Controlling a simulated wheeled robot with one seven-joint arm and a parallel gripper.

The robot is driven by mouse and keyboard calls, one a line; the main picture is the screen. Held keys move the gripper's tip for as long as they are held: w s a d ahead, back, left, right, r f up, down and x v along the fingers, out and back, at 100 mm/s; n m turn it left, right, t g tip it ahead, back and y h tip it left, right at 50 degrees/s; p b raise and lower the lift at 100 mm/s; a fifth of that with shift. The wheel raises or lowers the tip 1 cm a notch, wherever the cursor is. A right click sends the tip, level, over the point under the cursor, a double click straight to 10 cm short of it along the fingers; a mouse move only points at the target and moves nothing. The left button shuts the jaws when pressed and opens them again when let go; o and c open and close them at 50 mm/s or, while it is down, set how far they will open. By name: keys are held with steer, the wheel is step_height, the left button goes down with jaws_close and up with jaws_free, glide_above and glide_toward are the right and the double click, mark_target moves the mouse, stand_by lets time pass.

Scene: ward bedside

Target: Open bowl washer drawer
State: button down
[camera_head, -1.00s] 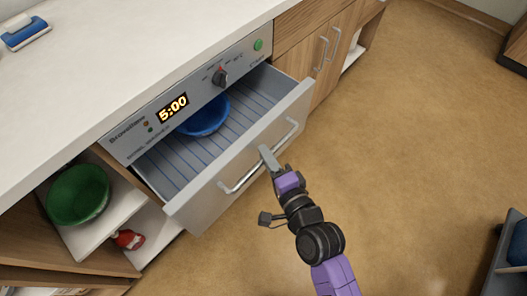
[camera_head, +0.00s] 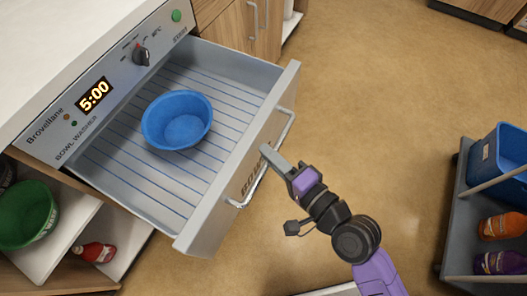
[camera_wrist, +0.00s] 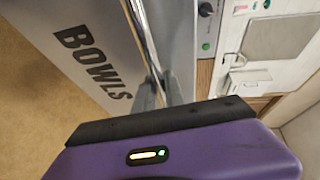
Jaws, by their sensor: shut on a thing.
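The bowl washer drawer (camera_head: 225,195) is pulled out from under the panel marked bowl washer, and its wire-lined inside shows. A blue bowl (camera_head: 177,120) sits upright in it. My gripper (camera_head: 268,152) is at the bar handle (camera_head: 287,122) on the drawer's front, shut on the handle about midway along it. In the wrist view the drawer front (camera_wrist: 85,45) with the word BOWLS stands left of the handle bar (camera_wrist: 145,40). The fingertips are partly hidden there.
The control panel (camera_head: 120,75) shows 5:00, with a dark knob (camera_head: 141,55) and a green button (camera_head: 176,16). A green bowl (camera_head: 27,215) and a red bottle (camera_head: 94,253) are on shelves at left. A cart (camera_head: 455,215) with a blue bin (camera_head: 500,160) stands at right. Floor between is clear.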

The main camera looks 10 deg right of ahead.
steer(key=c, duration=1.7)
jaws_free()
steer(key=v, duration=0.7)
steer(key=shift+s+d+b, duration=0.2)
steer(key=shift+s+b, duration=0.1)
steer(key=shift+s, duration=0.05)
steer(key=shift+r, duration=0.1)
